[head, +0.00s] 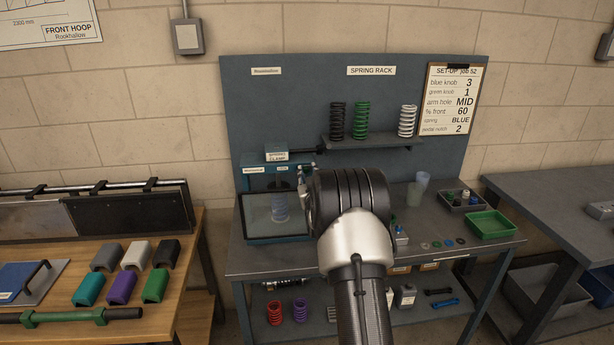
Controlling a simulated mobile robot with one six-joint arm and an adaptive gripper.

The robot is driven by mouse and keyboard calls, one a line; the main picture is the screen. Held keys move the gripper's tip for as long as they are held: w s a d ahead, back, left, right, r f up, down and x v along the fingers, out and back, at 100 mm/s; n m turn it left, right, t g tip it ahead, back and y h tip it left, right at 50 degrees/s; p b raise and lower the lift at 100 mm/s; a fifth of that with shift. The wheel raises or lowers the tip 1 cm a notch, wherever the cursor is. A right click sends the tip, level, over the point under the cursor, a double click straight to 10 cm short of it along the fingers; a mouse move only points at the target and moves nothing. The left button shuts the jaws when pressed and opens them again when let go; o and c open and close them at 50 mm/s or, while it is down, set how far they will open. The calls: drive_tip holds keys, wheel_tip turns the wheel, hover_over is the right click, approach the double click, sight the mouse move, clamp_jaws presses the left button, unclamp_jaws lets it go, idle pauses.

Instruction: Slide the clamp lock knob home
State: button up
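The teal spring clamp (256,182) stands at the left of the grey workbench, with a labelled block (289,153) on top. A dark rod or handle (308,150) sticks out to the right of that block; I cannot tell if this is the lock knob. A clear guard panel (268,216) in a dark frame covers the clamp's front, and a pale blue spring (281,204) shows behind it. My gripper (304,174) is at the clamp's right side, mostly hidden by my own wrist. Its finger opening and any contact are too small to tell.
A shelf (372,142) on the back panel holds a black, a green and a white spring. A green tray (490,225), cups and small parts stand at the bench's right. A wooden table (180,225) with coloured blocks is at left. A clipboard (452,98) hangs above.

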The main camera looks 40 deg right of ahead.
drive_tip(key=shift+o, duration=0.9)
drive_tip(key=shift+s+a, duration=0.1)
drive_tip(key=shift+a, duration=0.05)
drive_tip(key=v, duration=1.1)
drive_tip(key=shift+s, duration=0.35)
drive_tip(key=shift+a, duration=0.1)
